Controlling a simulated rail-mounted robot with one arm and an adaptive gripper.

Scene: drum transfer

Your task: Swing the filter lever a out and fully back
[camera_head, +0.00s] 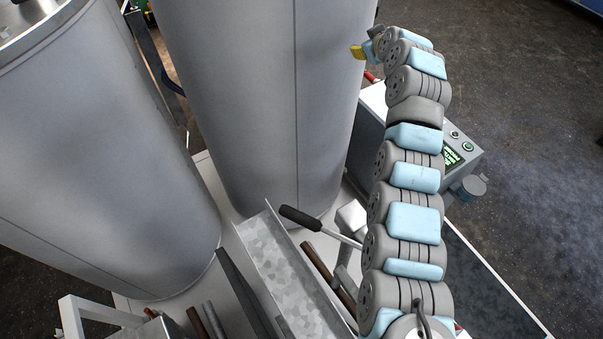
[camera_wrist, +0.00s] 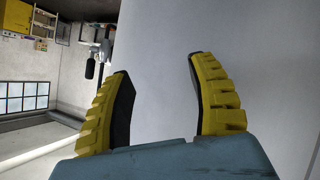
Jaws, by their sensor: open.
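My gripper (camera_wrist: 160,66) is open and empty in the wrist view, its yellow, black-lined fingers spread in front of a smooth pale grey surface. In the head view, part of my gripper (camera_head: 358,51) shows beside the upper right edge of the middle drum. A lever with a black grip and metal rod (camera_head: 316,224) lies near the foot of that drum, well apart from my gripper. I cannot tell whether it is filter lever a. A small red part (camera_head: 371,78) shows just below my gripper, mostly hidden by my arm.
Two large grey drums, one at left (camera_head: 95,165) and one in the middle (camera_head: 262,95), stand close by. A control box (camera_head: 462,158) with green buttons is right of my arm. A metal channel (camera_head: 285,275) and pipes lie in front. Open floor (camera_head: 530,130) is at right.

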